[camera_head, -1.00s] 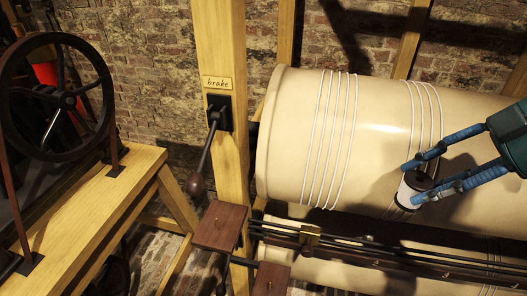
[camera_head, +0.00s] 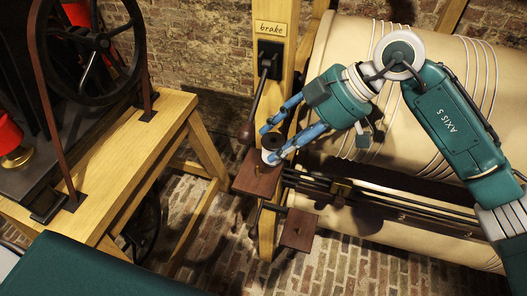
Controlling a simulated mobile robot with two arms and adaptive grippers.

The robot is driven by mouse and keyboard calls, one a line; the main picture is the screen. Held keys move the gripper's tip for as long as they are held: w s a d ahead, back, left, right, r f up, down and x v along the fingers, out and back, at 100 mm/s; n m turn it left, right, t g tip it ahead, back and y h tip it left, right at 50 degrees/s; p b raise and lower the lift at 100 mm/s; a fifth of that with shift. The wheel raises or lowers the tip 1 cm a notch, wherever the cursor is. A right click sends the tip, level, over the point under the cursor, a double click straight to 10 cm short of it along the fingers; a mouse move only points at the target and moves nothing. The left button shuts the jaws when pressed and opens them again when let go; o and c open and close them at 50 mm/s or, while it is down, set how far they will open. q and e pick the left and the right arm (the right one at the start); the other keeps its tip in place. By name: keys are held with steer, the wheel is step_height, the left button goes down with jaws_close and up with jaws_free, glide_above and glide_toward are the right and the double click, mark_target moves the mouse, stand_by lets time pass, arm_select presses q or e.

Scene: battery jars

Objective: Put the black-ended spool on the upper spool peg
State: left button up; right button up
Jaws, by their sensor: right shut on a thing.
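The black-ended spool (camera_head: 271,157), with a dark end on top and a pale body, is held between the blue fingers of my right gripper (camera_head: 273,143). It looks roughly upright. It is over or at the upper dark wooden block (camera_head: 256,182) on the post; I cannot tell whether it touches the block. A second dark wooden block (camera_head: 299,230) sits lower and to the right. My left gripper is not in view.
The brake lever (camera_head: 258,95) hangs on the post close left of my right gripper. A large cream drum (camera_head: 345,75) wound with white cord and dark rails (camera_head: 390,207) lie to the right. A wooden bench (camera_head: 150,140) with a black wheel stands left.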

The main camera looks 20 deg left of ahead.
mark_target(263, 138)
steer(key=a, duration=0.1)
steer(key=a+p, duration=0.1)
steer(key=a, duration=0.1)
steer(key=shift+s+a+r, duration=0.2)
steer(key=shift+s+a, duration=0.1)
steer(key=shift+s, duration=0.1)
step_height(263, 138, down, 3)
steer(key=shift+r+p, duration=0.1)
steer(key=shift+p, duration=0.2)
steer(key=shift+w+d+f, duration=0.1)
steer(key=shift+d+f, duration=0.1)
steer(key=shift+f, duration=0.8)
step_height(263, 138, down, 2)
steer(key=shift+a+f+p, duration=0.1)
steer(key=shift+f+p, duration=0.05)
steer(key=shift+p, duration=0.45)
steer(key=shift+f, duration=0.15)
steer(key=shift+f, duration=0.1)
steer(key=o, duration=1)
